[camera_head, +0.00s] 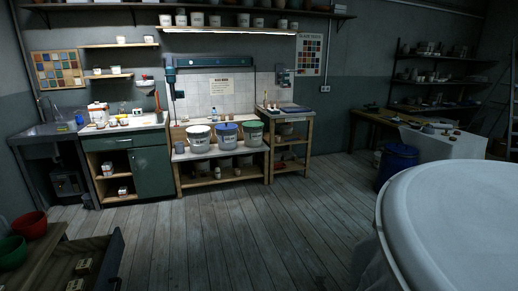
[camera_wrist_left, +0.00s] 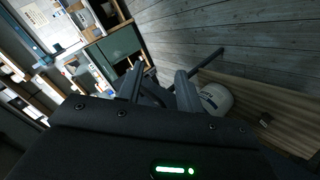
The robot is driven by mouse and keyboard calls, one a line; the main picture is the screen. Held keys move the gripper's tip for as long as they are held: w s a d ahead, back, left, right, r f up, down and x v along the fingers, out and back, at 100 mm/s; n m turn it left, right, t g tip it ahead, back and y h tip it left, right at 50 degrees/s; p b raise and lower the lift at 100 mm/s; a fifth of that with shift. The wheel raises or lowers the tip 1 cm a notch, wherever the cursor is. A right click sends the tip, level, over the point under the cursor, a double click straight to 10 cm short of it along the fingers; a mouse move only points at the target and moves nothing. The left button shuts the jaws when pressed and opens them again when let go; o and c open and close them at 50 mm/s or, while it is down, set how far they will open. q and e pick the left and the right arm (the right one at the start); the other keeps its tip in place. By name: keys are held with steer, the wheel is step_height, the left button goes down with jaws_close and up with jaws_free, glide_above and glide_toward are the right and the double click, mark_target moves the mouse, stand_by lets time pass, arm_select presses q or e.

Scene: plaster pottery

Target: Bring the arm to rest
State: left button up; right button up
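My left gripper (camera_wrist_left: 160,78) shows in the left wrist view. Its two dark fingers stand apart with a gap between them, and I see nothing held in the gap. A white tub (camera_wrist_left: 215,98) with a dark label lies in view just right of the right finger, and I cannot tell how far off it is. A dark rod-like shape runs up to the right behind the fingers. Neither gripper shows in the head view, and my right gripper is in no frame.
A large pale round surface (camera_head: 455,215) fills the right front. Red (camera_head: 30,223) and green (camera_head: 13,252) bowls stand on a wooden bench with an open drawer (camera_head: 85,268) at left front. A blue barrel (camera_head: 397,165) stands farther back. The plank floor (camera_head: 240,235) between is clear.

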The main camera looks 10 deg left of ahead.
arm_select(q)
steer(key=s+d+r+m+g+h, duration=0.2)
steer(key=s+d+m+g, duration=0.1)
steer(key=s+d+m, duration=0.75)
steer(key=s+d+r+m+g+h, duration=0.15)
steer(key=s+d+m+g, duration=0.25)
steer(key=s+d+m, duration=0.65)
steer(key=s+a+f+n+g, duration=0.1)
steer(key=s+f+n, duration=0.1)
steer(key=f, duration=1.1)
steer(key=s+a+f+n, duration=0.1)
steer(key=a+f, duration=0.1)
steer(key=f, duration=1.1)
steer(key=s+a+f+g, duration=0.1)
steer(key=s+a+f, duration=0.1)
steer(key=s+f, duration=1.4)
steer(key=shift+s+a+f+h, duration=0.25)
steer(key=shift+s+h, duration=0.1)
steer(key=shift+s, duration=0.2)
steer(key=shift+s, duration=0.1)
